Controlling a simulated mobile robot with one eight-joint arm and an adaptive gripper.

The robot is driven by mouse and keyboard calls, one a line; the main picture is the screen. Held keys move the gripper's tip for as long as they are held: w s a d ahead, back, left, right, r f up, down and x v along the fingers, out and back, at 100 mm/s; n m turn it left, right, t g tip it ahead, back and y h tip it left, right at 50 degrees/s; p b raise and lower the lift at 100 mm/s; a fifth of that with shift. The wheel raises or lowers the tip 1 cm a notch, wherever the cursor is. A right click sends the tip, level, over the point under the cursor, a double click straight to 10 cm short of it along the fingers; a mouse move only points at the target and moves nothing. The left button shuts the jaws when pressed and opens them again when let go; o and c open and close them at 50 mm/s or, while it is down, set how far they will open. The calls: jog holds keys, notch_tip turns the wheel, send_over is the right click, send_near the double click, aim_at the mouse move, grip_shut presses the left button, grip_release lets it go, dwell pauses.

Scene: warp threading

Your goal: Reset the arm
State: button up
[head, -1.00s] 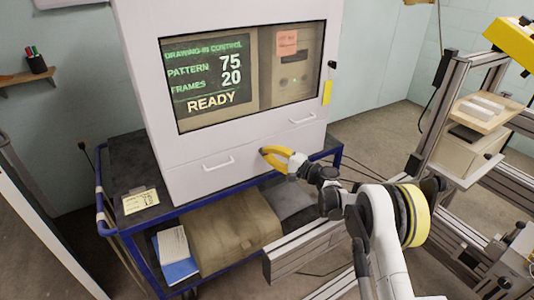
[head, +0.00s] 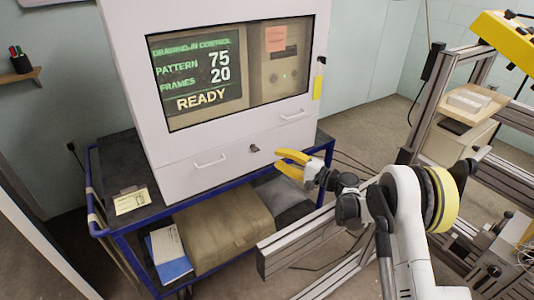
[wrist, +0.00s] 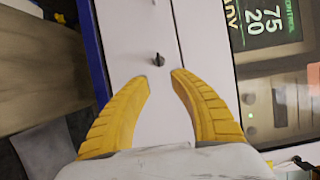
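My gripper (head: 279,162) has yellow fingers and is in front of the lower right part of a white cabinet (head: 190,145). In the wrist view my gripper (wrist: 160,76) is open, with nothing between its fingertips. A small dark knob or key (head: 254,148) sits on the cabinet front, just left of the fingertips and apart from them. It also shows in the wrist view (wrist: 157,60), beyond the gap between the fingers. My white arm reaches in from the lower right.
The cabinet's screen (head: 198,75) reads READY. The cabinet stands on a blue-framed cart (head: 120,228) with a brown case (head: 222,230) on its lower shelf. A metal frame (head: 445,100) stands at the right. Open floor (head: 365,125) lies between cart and frame.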

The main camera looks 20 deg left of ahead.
jog(key=shift+v, duration=1.2)
jog(key=s+d+r+n+h, duration=0.2)
jog(key=s+d+r+h, duration=0.6)
jog(key=s+d+r, duration=0.6)
jog(key=s+d+n+t+h, duration=0.1)
jog(key=s+d+h, duration=0.8)
jog(key=s+d, duration=1.2)
jog(key=s+f, duration=0.1)
jog(key=s, duration=0.2)
jog(key=shift+d+n+t, duration=0.15)
jog(key=shift+n+t, duration=0.15)
jog(key=shift+n, duration=0.1)
